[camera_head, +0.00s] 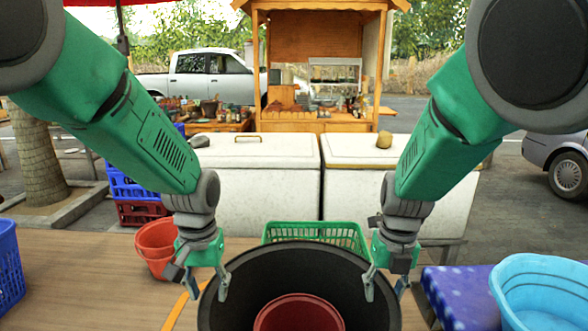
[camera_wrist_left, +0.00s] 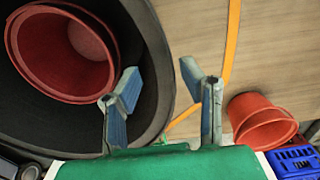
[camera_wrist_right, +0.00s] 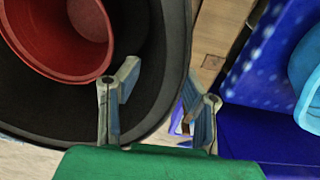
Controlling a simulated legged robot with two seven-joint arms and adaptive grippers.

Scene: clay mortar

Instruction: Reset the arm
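My left gripper (camera_head: 204,280) hangs at the left rim of a large black mortar (camera_head: 262,268). My right gripper (camera_head: 386,283) hangs at the mortar's right rim. A red bowl-like vessel (camera_head: 300,315) sits inside the mortar, cut off by the lower picture edge.
Red buckets (camera_head: 156,242) stand left of the mortar on the wooden table (camera_head: 80,270). A green basket (camera_head: 316,234) is behind it. A blue basket (camera_head: 8,265) is far left. A light blue basin (camera_head: 540,290) stands on a blue cloth (camera_head: 460,290) at right. White chests (camera_head: 255,175) stand behind.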

